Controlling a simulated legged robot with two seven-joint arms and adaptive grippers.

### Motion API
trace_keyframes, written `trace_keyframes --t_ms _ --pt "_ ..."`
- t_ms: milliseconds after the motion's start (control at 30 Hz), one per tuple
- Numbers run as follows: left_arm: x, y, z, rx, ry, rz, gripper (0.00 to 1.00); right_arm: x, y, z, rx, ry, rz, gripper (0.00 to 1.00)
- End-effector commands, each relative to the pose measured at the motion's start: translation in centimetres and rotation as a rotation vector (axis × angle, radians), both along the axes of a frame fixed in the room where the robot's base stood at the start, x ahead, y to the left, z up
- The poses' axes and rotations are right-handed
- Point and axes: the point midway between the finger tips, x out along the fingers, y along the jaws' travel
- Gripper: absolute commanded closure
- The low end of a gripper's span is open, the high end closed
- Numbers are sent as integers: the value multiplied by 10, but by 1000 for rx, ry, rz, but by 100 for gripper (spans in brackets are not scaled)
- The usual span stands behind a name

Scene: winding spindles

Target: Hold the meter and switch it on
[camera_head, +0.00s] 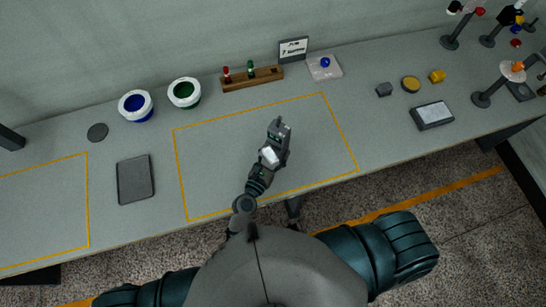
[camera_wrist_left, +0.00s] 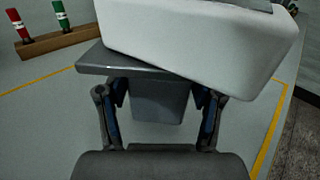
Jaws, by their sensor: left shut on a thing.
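The meter looks like a dark grey and white piece held in my left gripper. In the left wrist view its grey block (camera_wrist_left: 158,104) sits between the two fingers of my left gripper (camera_wrist_left: 160,110), below a dark plate and a large white box-shaped part (camera_wrist_left: 200,38). My left gripper also shows in the head view (camera_head: 276,140), above the outlined area in the middle of the table. It is shut on the meter. I cannot make out the meter's face or switch. My right gripper is not in view.
The table (camera_head: 225,155) has free room inside the middle yellow outline. Blue (camera_head: 136,105) and green (camera_head: 184,92) bowls and a wooden rack (camera_head: 252,79) stand behind it. A dark pad (camera_head: 135,179) lies left; a white-screened device (camera_head: 432,115) and small parts lie right.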

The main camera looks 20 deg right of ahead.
Motion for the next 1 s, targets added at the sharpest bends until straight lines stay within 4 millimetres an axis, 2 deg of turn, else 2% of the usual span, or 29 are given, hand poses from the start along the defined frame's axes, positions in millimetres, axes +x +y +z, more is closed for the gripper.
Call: trace_keyframes --t_ms 600,1000 --pt "50 -12 -13 -5 -1 0 100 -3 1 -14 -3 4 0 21" --pt "55 -15 -13 -4 -1 0 100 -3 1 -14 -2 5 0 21"
